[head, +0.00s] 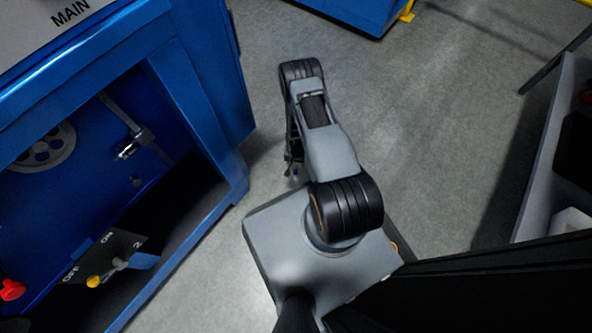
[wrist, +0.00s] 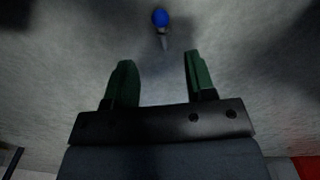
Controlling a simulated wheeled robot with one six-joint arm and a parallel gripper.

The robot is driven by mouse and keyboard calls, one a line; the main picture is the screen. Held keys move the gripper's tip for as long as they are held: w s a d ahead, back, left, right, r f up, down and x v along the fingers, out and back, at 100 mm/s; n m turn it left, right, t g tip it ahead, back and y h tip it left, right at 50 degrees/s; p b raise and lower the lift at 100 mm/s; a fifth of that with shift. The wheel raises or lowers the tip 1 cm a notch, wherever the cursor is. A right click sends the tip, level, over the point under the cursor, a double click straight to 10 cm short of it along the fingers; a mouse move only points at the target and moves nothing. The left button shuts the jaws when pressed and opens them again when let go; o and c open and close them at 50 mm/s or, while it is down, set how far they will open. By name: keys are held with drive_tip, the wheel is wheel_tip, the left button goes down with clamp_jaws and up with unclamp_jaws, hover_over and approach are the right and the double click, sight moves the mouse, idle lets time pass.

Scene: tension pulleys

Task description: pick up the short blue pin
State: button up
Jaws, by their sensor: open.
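The blue pin (wrist: 160,18) shows in the wrist view near the top edge, with a round blue head and a short, thin metal shank toward my gripper. It is over a grey surface that looks like the floor. My gripper (wrist: 158,58) is open, its two green fingers apart with nothing between them. The pin is beyond the fingertips, roughly in line with the gap, and not touching them. In the head view my gripper (head: 292,160) is small, dark and partly hidden by my arm. A tiny blue spot near it is too small to identify.
A blue machine cabinet (head: 205,100) stands on the left, with an ON/OFF lever panel (head: 112,258) inside its open bay. Another blue unit (head: 350,12) stands at the back. A grey bench or bin (head: 545,165) is on the right. The grey floor (head: 435,120) between is clear.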

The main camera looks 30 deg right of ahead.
sight(295, 169)
drive_tip(key=f+b, duration=0.3)
drive_tip(key=f, duration=0.3)
drive_tip(key=shift+a+f, duration=0.2)
drive_tip(key=shift+f, duration=0.65)
clamp_jaws()
